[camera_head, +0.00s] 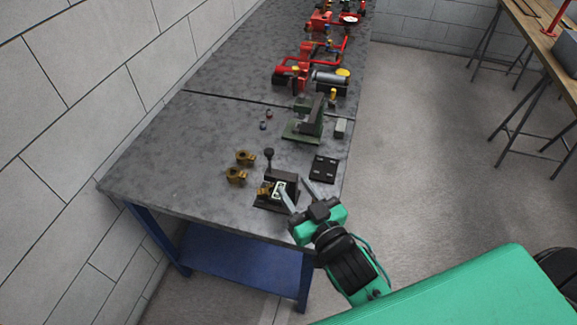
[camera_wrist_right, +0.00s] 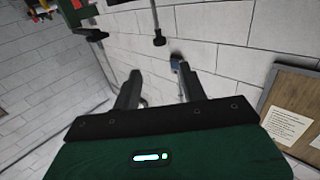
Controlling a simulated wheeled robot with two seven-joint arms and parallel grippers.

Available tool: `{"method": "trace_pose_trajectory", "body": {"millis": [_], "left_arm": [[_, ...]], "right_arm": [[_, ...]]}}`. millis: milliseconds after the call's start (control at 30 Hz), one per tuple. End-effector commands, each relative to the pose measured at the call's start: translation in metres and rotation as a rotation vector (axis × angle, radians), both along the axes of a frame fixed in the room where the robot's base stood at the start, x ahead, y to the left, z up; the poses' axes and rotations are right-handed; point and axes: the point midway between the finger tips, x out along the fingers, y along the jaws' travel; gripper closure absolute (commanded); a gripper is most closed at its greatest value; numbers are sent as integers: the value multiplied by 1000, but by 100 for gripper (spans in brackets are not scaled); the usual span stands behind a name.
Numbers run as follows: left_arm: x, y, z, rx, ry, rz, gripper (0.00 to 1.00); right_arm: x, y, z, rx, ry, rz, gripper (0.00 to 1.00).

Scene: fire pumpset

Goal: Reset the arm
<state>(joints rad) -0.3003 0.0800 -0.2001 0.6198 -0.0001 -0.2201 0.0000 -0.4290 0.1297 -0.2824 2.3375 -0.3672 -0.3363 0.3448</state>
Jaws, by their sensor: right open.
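My right gripper (camera_head: 293,187) reaches in from the lower right of the head view, over the near right edge of the grey table (camera_head: 200,140). Its two grey fingers are spread apart, with nothing seen held between them. The fingers overlap the small black fixture (camera_head: 268,203) in the picture; I cannot tell whether they touch it. In the right wrist view, the open fingers (camera_wrist_right: 160,72) show against the pale block wall. My left gripper is in neither view.
Two brass fittings (camera_head: 236,175) lie left of the fixture. A black plate (camera_head: 323,169), a green vise-like tool (camera_head: 303,127) and red pump equipment (camera_head: 298,72) stand farther back. A wooden table (camera_head: 556,44) stands at right. Floor between the tables is clear.

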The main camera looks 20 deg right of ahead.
Motion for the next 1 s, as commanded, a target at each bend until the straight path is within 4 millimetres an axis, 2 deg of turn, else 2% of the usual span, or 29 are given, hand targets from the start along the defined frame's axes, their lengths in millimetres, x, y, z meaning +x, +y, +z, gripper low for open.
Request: {"method": "trace_pose_trajectory", "body": {"millis": [267, 367, 467, 567, 700, 800, 1000], "left_arm": [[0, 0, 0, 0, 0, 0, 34], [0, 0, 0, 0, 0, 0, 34], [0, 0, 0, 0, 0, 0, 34], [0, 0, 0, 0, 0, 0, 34], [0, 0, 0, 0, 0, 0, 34], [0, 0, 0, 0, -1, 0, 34], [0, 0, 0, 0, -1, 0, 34]], "right_arm": [[-1, -4, -6, -6, 31, -12, 57], [-4, -13, -21, -23, 121, -43, 57], [-14, -28, -47, -54, 273, -83, 57], [-32, -43, -76, -91, 453, -114, 57], [-66, -59, -110, -142, 701, -128, 57], [-91, -66, -127, -174, 847, -119, 57], [-134, -74, -147, -219, 1072, -85, 57]]}}
